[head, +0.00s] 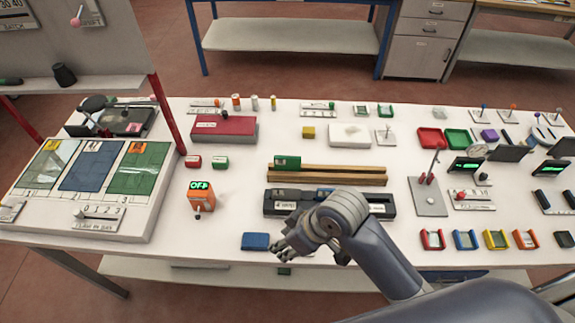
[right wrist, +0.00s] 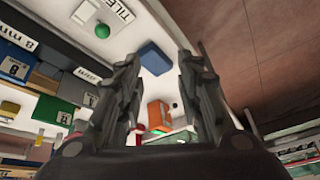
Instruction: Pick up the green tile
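A green tile (head: 287,162) rests at the left end of the wooden rack (head: 330,175) in the head view. A green block beside wood, likely the same tile (right wrist: 53,110), shows at the left of the right wrist view. My right gripper (head: 287,243) is over the table's front edge area, nearer the front than the rack and apart from the tile. In the right wrist view the right gripper's fingers (right wrist: 158,65) are spread with nothing held. A blue tile (head: 256,241) lies left of them; it also shows in the right wrist view (right wrist: 155,57). My left gripper is not in view.
A black rack (head: 375,211) stands between my right gripper and the wooden rack. An orange box (head: 201,200) with an OFF display and small red (head: 193,162) and green (head: 220,163) blocks stand to the left. A red case (head: 225,128) lies behind. Bare table shows around the blue tile.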

